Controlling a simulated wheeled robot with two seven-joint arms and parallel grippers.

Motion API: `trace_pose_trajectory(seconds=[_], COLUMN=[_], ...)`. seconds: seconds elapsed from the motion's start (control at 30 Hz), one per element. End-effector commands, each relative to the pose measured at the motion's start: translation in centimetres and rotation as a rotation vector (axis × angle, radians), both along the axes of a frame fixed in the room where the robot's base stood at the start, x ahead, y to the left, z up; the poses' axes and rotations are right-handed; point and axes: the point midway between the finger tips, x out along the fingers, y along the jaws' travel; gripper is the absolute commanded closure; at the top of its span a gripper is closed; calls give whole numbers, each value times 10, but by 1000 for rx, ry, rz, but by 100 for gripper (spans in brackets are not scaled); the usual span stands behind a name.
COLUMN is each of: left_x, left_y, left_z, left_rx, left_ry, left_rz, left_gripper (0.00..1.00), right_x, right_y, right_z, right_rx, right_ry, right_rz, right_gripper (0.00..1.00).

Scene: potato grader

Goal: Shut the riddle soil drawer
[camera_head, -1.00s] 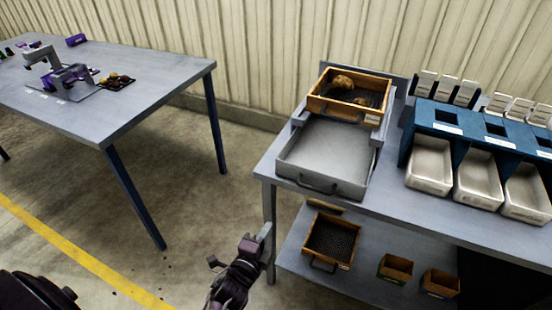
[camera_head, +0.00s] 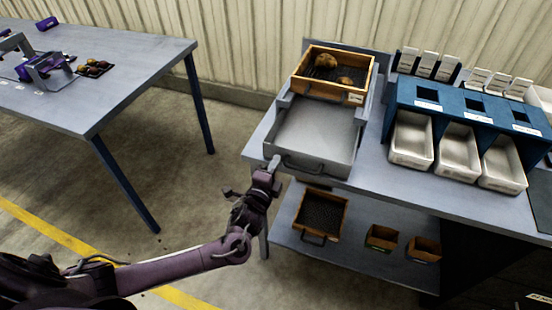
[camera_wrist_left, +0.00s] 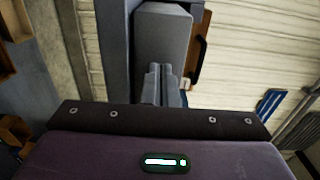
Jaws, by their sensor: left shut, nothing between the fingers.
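The riddle soil drawer (camera_head: 312,132) is a grey metal tray with a bar handle on its front. It is pulled out toward me from under the wooden riddle box (camera_head: 352,97), and its inside looks empty. My left gripper (camera_head: 272,165) is shut and empty, close to the drawer's front left corner. I cannot tell whether it touches the drawer. In the left wrist view, the closed fingers (camera_wrist_left: 161,84) point at a grey metal part (camera_wrist_left: 163,38), which I cannot identify for sure. My right gripper is not in view.
The riddle box holds potatoes. A blue rack (camera_head: 468,112) with white trays (camera_head: 410,140) stands to the right. A shelf below holds a mesh-bottomed crate (camera_head: 320,215) and small boxes (camera_head: 382,238). Another table (camera_head: 120,75) stands at left, with open floor between.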

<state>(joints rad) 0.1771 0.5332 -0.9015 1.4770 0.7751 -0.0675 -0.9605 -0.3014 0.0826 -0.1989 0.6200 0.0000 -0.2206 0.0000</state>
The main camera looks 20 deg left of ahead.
Motion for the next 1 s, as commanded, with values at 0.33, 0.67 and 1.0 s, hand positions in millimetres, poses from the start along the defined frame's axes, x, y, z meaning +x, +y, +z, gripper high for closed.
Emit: trace_pose_trajectory(seconds=[0.33, 0.67, 1.0], left_x=[11, 25, 53], left_y=[-1, -1, -2], left_z=[-1, -3, 0], left_rx=[0, 0, 0], left_ry=[1, -3, 0], left_rz=[-1, 1, 0], left_gripper=[100, 100, 100], right_x=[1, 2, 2], right_y=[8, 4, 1], right_z=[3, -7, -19], right_rx=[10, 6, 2], right_ry=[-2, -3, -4], right_rz=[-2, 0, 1], right_gripper=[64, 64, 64])
